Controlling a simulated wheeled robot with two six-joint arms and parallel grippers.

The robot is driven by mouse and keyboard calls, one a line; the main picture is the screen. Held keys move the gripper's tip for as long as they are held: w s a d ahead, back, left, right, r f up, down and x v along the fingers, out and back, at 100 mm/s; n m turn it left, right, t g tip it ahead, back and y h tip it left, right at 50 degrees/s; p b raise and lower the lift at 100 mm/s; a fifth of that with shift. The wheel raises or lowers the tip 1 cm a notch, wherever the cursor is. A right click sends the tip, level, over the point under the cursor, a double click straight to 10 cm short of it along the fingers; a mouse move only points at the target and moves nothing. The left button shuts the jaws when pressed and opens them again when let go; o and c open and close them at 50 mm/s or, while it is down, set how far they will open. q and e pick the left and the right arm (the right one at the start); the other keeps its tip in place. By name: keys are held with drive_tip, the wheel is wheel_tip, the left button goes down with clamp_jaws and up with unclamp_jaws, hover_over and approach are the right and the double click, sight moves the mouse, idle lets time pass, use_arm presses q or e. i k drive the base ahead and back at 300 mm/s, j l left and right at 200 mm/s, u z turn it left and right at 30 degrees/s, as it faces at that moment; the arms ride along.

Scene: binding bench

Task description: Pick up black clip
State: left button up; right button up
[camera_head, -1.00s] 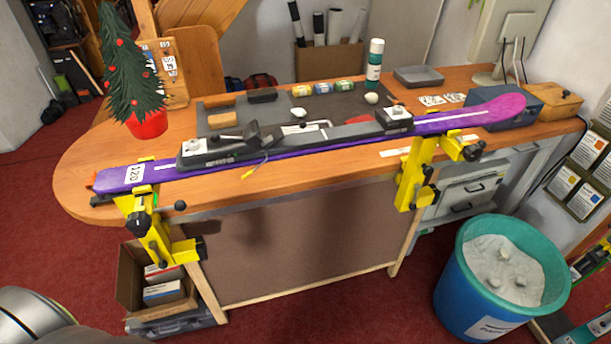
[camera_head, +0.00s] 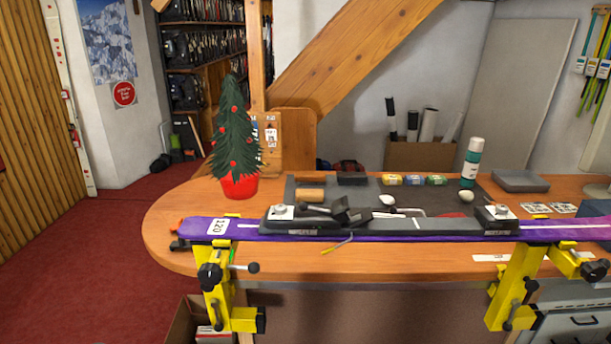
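No object clearly recognisable as a black clip shows; at this size I cannot tell which dark piece it is. A small black block (camera_head: 352,178) lies at the back of the dark work mat (camera_head: 302,182). A black binding heel or lever piece (camera_head: 340,209) sits on the purple ski (camera_head: 262,232), which lies along the bench's front edge. A small dark piece (camera_head: 178,244) is at the ski's left end. Neither of my grippers is in view.
Yellow vises (camera_head: 218,285) stand under the ski at left and right (camera_head: 515,285). The wooden bench (camera_head: 180,212) carries a small red-potted tree (camera_head: 239,186), a green bottle (camera_head: 472,163) and a grey tray (camera_head: 519,181). Red carpet (camera_head: 90,270) is open at left.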

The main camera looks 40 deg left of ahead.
sight(181, 243)
drive_tip(key=u, duration=2.05)
